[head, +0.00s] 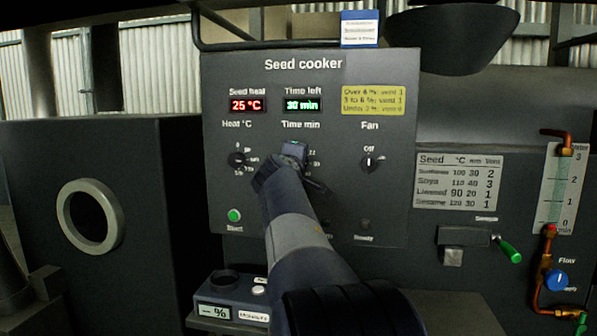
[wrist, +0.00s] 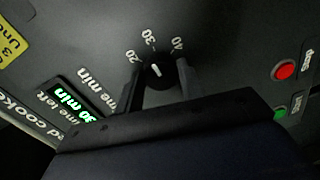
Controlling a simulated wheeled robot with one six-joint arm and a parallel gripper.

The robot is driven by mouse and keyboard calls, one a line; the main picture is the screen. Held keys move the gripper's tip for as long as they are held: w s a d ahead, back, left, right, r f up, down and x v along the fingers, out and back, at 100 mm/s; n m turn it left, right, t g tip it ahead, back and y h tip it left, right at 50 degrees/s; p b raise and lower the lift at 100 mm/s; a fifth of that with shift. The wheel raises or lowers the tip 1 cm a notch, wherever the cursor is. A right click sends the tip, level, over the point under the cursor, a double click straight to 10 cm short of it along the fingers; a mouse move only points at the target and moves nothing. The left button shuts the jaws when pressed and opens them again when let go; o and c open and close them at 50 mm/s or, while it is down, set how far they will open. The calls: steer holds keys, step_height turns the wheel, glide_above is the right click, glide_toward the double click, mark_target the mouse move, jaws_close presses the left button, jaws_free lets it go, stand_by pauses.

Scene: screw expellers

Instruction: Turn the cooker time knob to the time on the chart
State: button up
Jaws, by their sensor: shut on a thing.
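The grey seed cooker panel (head: 230,190) stands upright in front of me. In the wrist view the black time knob (wrist: 156,70) sits between the fingers of my gripper (wrist: 159,84), which is shut on it. Its white mark points near 30, between the labels 20 and 40. In the head view my gripper (head: 294,150) covers the knob. The green time display (head: 302,105) reads 30 min. The chart (head: 459,181) lists sunflower 30, soya 40, linseed 20 and sesame 30 min.
The heat knob (head: 236,160) is left of my gripper and the fan knob (head: 369,163) right. The heat display (head: 248,105) reads 25 °C. A green start button (head: 234,215) is low left. A blue-and-white card (head: 360,29) on top is too small to read.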

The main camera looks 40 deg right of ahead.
steer(key=shift+f+m+b, duration=0.15)
steer(key=shift+m+b, duration=0.3)
steer(key=shift+m, duration=0.55)
steer(key=o, duration=1)
steer(key=b+v, duration=0.1)
steer(key=v, duration=0.9)
steer(key=shift+s+a, duration=0.2)
steer(key=shift+s, duration=0.15)
